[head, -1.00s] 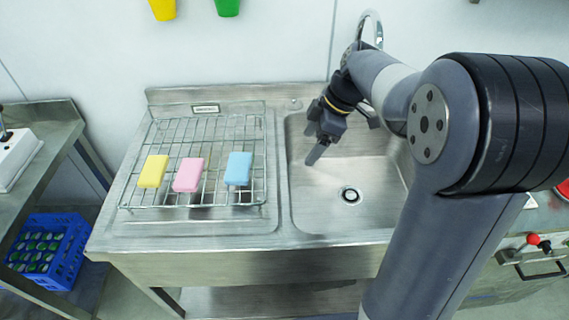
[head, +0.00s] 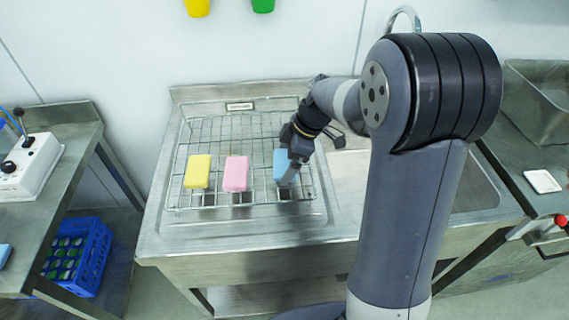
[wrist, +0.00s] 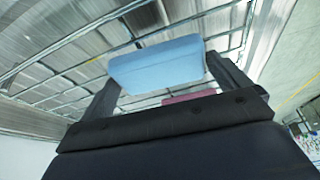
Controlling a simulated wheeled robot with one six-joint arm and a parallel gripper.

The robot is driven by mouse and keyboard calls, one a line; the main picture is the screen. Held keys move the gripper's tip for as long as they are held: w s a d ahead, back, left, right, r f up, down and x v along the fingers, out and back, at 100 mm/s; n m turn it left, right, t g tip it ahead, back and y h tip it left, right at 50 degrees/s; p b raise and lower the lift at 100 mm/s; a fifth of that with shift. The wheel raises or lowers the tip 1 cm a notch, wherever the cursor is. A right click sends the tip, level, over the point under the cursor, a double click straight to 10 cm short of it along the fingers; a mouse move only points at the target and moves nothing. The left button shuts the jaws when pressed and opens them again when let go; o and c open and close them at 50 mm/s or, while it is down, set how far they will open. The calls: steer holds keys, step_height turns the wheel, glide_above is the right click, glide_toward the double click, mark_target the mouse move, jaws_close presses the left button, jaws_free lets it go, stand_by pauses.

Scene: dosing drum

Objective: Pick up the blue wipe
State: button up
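The blue wipe (head: 281,164) lies on the wire rack (head: 216,128) over the sink's drainboard, rightmost in a row of three. My gripper (head: 292,172) is over it from the right and hides part of it in the head view. In the wrist view the blue wipe (wrist: 156,65) shows between the two spread fingers of my gripper (wrist: 163,74). The right finger is close to the wipe's edge; I cannot tell if it touches. The gripper is open.
A pink wipe (head: 236,173) and a yellow wipe (head: 198,171) lie to the left on the same rack. The sink basin (head: 465,188) is on the right, partly behind my arm. A blue crate (head: 78,256) stands under the left table.

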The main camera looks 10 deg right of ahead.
mark_target(287, 162)
steer(key=c, duration=0.5)
step_height(287, 162, up, 10)
steer(key=shift+r+b, duration=0.1)
steer(key=shift+b, duration=0.35)
steer(key=shift+c, duration=0.2)
